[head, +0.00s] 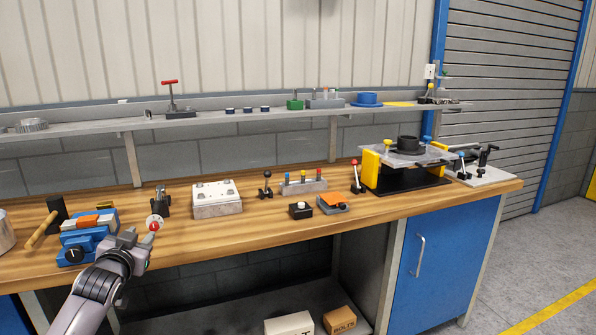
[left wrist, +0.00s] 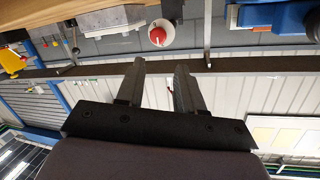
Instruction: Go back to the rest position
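My left gripper (head: 143,238) is at the front edge of the wooden workbench (head: 330,220), toward the left of the head view. In the left wrist view its two fingers (left wrist: 159,62) stand apart with nothing between them. A round white-and-red part (head: 155,222) is close beyond the fingertips in the head view. It also shows in the left wrist view (left wrist: 163,33), clear of the fingers. My right gripper is in neither view.
A blue vise-like fixture (head: 78,247) and a hammer (head: 42,229) lie left of the gripper. A metal block (head: 217,199), several levers and a yellow-black fixture (head: 371,168) stand to the right. A shelf (head: 210,119) runs behind. The space before the bench is free.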

